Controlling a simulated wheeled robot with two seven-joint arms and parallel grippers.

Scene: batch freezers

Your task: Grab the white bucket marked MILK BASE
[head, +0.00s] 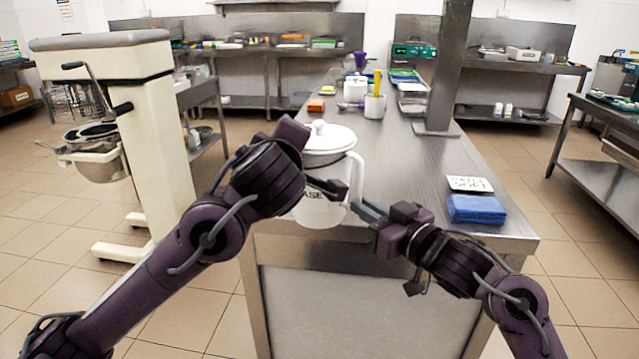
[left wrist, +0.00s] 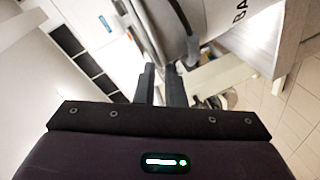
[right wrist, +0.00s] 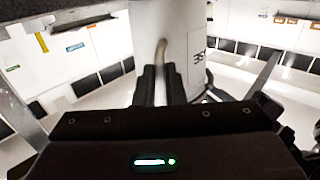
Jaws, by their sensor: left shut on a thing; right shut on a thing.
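The white bucket (head: 326,172) with a white knobbed lid is at the near left end of the steel table. Dark lettering ending in "ASE" shows low on its front; my left arm hides the rest. It looks upright; I cannot tell whether its base touches the table. My right gripper (head: 360,207) is shut on the bucket's right handle (right wrist: 161,53), which stands between its fingers in the right wrist view. My left gripper (left wrist: 160,86) is shut at the bucket's other side, against a handle (left wrist: 189,48); its grip is mostly hidden in the head view.
A post (head: 447,70) stands behind. A cream mixer (head: 150,130) stands at left.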

